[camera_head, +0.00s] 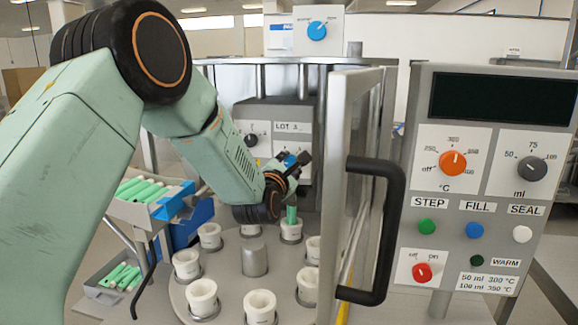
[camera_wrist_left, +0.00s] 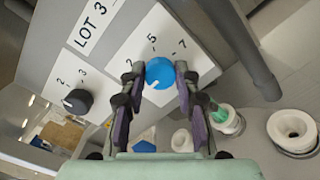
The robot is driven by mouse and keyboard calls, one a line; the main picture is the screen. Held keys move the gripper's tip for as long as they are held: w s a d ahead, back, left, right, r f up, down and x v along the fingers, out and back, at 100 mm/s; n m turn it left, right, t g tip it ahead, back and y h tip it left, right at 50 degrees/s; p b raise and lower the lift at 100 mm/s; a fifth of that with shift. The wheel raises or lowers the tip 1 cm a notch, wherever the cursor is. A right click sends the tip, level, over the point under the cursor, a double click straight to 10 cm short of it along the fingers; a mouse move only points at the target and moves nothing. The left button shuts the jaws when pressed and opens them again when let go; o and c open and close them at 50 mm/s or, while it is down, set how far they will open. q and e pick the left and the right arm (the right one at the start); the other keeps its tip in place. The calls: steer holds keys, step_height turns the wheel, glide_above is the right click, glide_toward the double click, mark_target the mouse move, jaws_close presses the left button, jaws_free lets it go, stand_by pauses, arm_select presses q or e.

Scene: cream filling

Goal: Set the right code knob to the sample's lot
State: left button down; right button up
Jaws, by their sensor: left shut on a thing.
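The blue right code knob (camera_wrist_left: 159,73) sits on a white dial plate marked 2, 5 and 7. Its pale mark is at its lower left in the wrist view. My left gripper (camera_wrist_left: 160,84) is shut on this knob, one finger on each side. In the head view my left gripper (camera_head: 291,165) covers most of the knob. The black left code knob (camera_wrist_left: 77,101) is on its own plate, with 2 and 3 readable; it also shows in the head view (camera_head: 251,140). The lot label (camera_head: 292,127) reads LOT 3, with any second digit unreadable. My right gripper is not in view.
An open door with a black handle (camera_head: 388,230) stands right of my left arm. Below is a turntable with several white cups (camera_head: 202,298), one holding a green tube (camera_head: 291,214). A control panel (camera_head: 440,243) is at right, a tube tray (camera_head: 130,208) at left.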

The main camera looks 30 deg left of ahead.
arm_select(q)
steer(key=shift+f, duration=0.2)
steer(key=m, duration=0.3)
steer(key=shift+b, duration=0.35)
steer(key=m, duration=0.2)
steer(key=shift+s+d+m, duration=0.1)
steer(key=shift+m, duration=0.3)
steer(key=m, duration=0.3)
steer(key=shift+f+g, duration=0.1)
steer(key=shift+g, duration=0.2)
steer(key=m+y+p, duration=0.1)
steer(key=m+p, duration=0.1)
steer(key=m, duration=1.2)
steer(key=shift+f, duration=0.15)
